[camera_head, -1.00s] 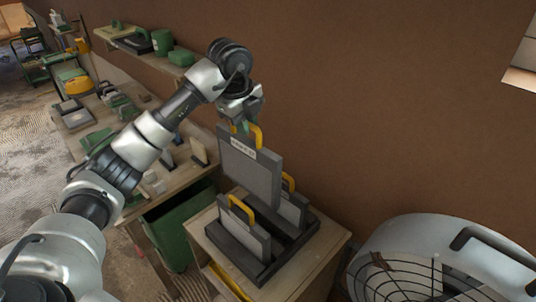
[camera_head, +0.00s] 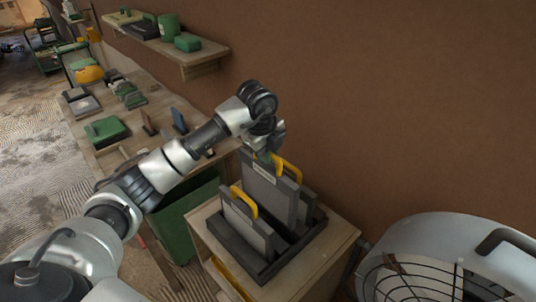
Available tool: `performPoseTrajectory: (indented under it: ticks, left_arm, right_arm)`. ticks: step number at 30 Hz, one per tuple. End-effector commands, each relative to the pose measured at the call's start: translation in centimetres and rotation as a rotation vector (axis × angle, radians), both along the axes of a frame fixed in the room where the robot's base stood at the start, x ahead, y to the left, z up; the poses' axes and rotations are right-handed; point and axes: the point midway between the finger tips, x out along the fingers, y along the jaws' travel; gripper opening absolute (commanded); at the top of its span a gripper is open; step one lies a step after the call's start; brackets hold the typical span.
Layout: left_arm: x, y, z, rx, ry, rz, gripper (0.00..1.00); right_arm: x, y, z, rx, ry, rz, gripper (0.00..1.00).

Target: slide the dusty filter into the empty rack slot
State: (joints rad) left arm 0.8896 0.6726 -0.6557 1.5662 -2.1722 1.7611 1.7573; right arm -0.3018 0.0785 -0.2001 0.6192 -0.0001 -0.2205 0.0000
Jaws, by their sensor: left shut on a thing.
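My left gripper (camera_head: 267,158) is shut on the yellow handle of a grey panel filter (camera_head: 268,192) with a pale label. This filter stands upright, its lower part down in the dark rack (camera_head: 292,253). Its bottom edge is hidden, so I cannot tell whether it touches the rack floor. A second filter (camera_head: 243,226) with a yellow handle (camera_head: 243,201) stands in front of it in the rack. Part of another filter (camera_head: 308,207) shows behind it, mostly hidden. My right gripper is not in view.
The rack sits on a wooden stand (camera_head: 338,240) close to the brown wall. A large caged fan (camera_head: 450,262) is at the lower right. A green bin (camera_head: 190,222) and a cluttered workbench (camera_head: 150,98) are at the left. A shelf (camera_head: 205,58) hangs above.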

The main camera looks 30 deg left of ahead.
Motion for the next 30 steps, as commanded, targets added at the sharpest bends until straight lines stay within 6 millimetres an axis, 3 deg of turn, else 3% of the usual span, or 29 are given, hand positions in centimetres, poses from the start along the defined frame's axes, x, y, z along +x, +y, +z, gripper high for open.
performPoseTrajectory:
  ticks: [30]
  left_arm:
    - [0.0,0.0,-5.2,0.000,0.000,0.001,0.00]
  right_arm:
    - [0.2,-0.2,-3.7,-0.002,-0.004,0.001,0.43]
